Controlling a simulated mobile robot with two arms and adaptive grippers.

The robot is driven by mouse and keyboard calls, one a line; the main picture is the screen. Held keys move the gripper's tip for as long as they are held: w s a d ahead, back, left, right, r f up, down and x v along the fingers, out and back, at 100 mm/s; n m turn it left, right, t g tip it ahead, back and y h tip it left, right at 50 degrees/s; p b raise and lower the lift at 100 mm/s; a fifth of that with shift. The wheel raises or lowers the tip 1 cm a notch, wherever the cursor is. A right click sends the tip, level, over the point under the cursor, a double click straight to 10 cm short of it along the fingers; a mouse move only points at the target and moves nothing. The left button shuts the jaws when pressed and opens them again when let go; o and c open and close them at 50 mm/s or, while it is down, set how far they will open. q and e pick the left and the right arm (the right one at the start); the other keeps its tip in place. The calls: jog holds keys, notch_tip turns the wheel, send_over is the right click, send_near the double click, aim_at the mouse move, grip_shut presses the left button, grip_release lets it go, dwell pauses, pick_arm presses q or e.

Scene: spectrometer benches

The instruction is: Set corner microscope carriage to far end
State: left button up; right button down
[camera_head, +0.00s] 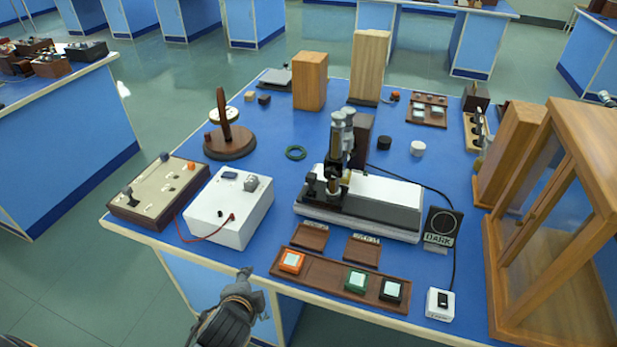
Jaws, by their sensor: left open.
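The microscope (338,160) stands upright on its carriage over a long white and dark base (375,208), in the middle of the blue bench. The carriage sits toward the left end of the base, and the rest of the base runs clear to the right. Part of the carriage is hidden by the microscope's own body. My left gripper (252,289) is at the bench's front edge, low in the view, open and empty. It is well apart from the microscope, to its front left. My right gripper is not in view.
A wooden strip with several coloured square blocks (320,281) lies in front of the base. A white box (229,207) and a switch panel (158,195) stand at the left. A glass-sided wooden case (560,200) stands at the right.

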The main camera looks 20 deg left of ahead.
aim_at(310, 179)
pick_arm(q)
jog(key=w+r+m+t, duration=0.1)
jog(key=w+r+m, duration=0.1)
jog(key=w+m, duration=0.1)
jog(key=w+r+m+t, duration=0.2)
jog(key=w+m, duration=0.1)
jog(key=m, duration=0.1)
jog(key=w+r+m+t, duration=0.2)
jog(key=w+r+m, duration=0.1)
jog(key=m, duration=0.1)
jog(key=shift+w+d+m, duration=0.15)
jog(key=shift+w+m, duration=0.15)
jog(key=shift+w, duration=0.05)
jog(key=w+d+r+m+t+h, duration=0.1)
jog(key=w+m, duration=0.3)
jog(key=w, duration=0.2)
jog(key=w+d+r+m+t+h, duration=0.1)
jog(key=w+d+m, duration=0.1)
jog(key=w+m, duration=0.2)
jog(key=w+d+r+m+t+h, duration=0.1)
jog(key=w+m, duration=0.3)
jog(key=w, duration=0.5)
jog(key=shift+d+r+m+t+h, duration=0.1)
jog(key=shift+d+m+t+h, duration=0.25)
jog(key=shift+d, duration=0.25)
grip_shut()
